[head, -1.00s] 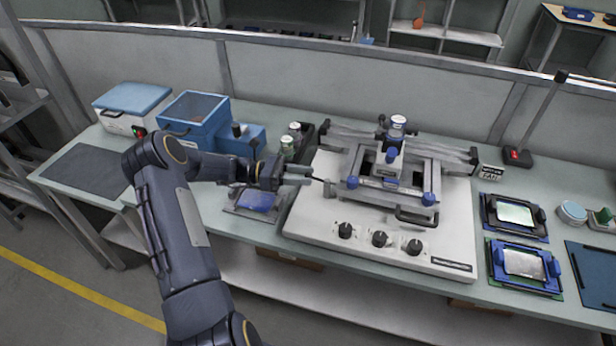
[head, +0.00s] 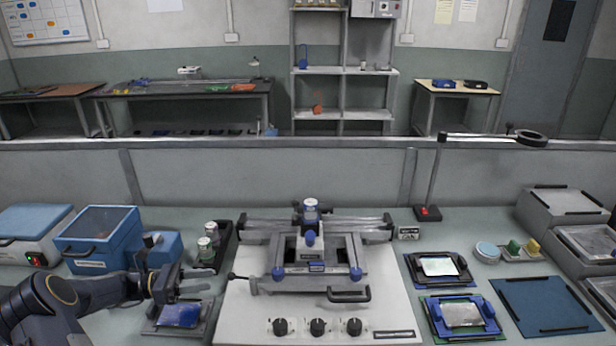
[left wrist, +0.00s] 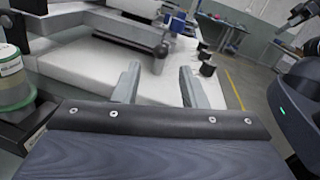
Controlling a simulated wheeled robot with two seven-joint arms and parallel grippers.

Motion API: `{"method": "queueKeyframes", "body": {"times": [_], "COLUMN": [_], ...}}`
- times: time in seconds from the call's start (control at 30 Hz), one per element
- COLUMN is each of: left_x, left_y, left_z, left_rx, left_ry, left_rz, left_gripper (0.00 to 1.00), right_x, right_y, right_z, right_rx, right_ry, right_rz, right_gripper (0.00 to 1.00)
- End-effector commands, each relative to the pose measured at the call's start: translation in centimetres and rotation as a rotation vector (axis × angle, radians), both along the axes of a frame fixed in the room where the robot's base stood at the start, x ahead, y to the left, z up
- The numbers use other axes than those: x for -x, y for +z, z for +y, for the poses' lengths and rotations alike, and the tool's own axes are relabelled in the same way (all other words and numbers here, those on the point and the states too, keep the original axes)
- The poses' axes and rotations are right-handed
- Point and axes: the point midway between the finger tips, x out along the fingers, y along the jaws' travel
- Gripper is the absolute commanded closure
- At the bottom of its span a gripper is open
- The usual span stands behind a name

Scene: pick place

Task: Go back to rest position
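My left gripper (head: 198,281) is at the left side of the white machine (head: 250,310), pointing right. It is just short of the small dark-tipped lever (head: 233,276) on the machine's left and looks apart from it. In the left wrist view my left gripper (left wrist: 160,85) has its two grey fingers spread, with nothing between them. The white machine bed (left wrist: 90,60) and its dark knobs (left wrist: 207,66) show beyond the fingers. My right gripper is in neither view.
A grey tray with a blue item (head: 180,315) lies in front of my left gripper. Bottles (head: 205,250) stand in a black holder behind it. Blue boxes (head: 100,237) are at the left. Framed plates (head: 462,315) and a dark blue mat (head: 545,306) lie at the right.

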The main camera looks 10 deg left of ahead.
Motion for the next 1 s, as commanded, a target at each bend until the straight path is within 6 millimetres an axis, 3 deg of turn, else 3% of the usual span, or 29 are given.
{"method": "queueKeyframes", "body": {"times": [0.13, 0.27, 0.4, 0.6, 0.8, 1.0], "left_x": [0.1, 1.2, 4.8, 12.2, 19.9, 24.9], "left_y": [1.9, 5.5, 9.6, 13.0, 13.4, 11.8], "left_z": [-1.9, -6.0, -11.3, -16.4, -18.8, -19.7], "left_rx": [-0.084, -0.285, -0.581, -0.979, -1.328, -1.568], "left_ry": [-0.049, -0.157, -0.322, -0.547, -0.749, -0.889], "left_rz": [-0.034, -0.125, -0.3, -0.62, -0.998, -1.326], "left_gripper": [0.62, 0.62, 0.62, 0.62, 0.62, 0.62], "right_x": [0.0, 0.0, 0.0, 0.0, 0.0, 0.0], "right_y": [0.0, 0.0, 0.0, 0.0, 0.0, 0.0], "right_z": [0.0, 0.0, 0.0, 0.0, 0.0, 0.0], "right_rx": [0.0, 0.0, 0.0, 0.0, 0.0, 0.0], "right_ry": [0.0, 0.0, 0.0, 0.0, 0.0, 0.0], "right_rz": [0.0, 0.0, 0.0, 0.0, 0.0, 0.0], "right_gripper": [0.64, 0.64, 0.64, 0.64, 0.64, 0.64]}}
